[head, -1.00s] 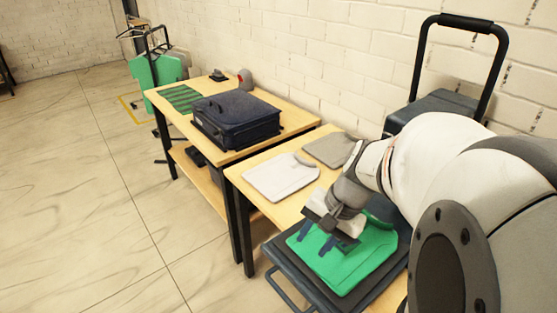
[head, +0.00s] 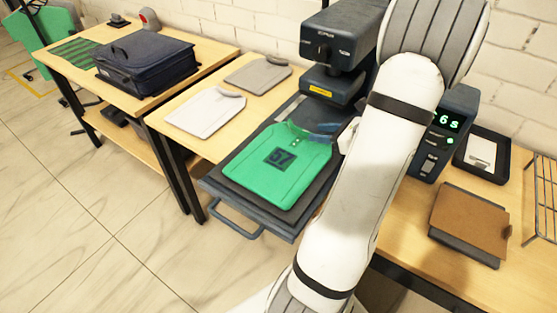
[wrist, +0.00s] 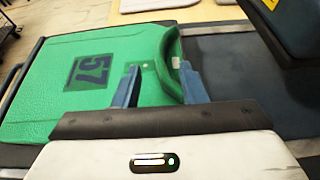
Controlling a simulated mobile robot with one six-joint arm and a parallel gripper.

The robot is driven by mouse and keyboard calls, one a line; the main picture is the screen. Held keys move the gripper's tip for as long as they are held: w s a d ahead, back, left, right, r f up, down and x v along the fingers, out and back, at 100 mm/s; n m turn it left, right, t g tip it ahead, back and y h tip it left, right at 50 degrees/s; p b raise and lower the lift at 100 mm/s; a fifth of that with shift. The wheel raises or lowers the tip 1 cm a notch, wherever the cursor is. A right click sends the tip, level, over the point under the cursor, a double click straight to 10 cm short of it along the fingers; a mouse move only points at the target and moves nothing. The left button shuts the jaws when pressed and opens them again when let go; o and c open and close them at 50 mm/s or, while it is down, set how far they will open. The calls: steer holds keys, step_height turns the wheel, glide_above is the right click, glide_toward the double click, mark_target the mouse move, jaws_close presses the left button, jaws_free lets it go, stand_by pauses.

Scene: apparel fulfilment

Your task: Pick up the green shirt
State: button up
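The green shirt (head: 278,165) lies flat and folded on the dark lower plate (head: 228,192) of the press, with a dark "57" patch on its front. In the wrist view, the shirt (wrist: 50,105) fills the left side, with its raised collar near my fingers. My gripper (wrist: 160,85) has its two blue fingers spread apart at the collar end, with green fabric showing between them. I cannot tell whether the fingers touch the fabric. In the head view, my gripper (head: 324,132) is at the shirt's collar, partly hidden by my arm.
The press head (head: 335,55) stands raised behind the plate. A control box (head: 440,130) with a lit display is to the right. White (head: 205,112) and grey (head: 258,74) folded garments lie to the left. A brown board (head: 470,222) is at right; a dark blue bag (head: 147,62) is farther left.

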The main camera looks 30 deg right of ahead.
mark_target(305, 132)
steer(key=x, duration=0.5)
steer(key=shift+w+a+f, duration=0.15)
steer(key=shift+w+a, duration=0.05)
steer(key=shift+w, duration=0.05)
jaws_close()
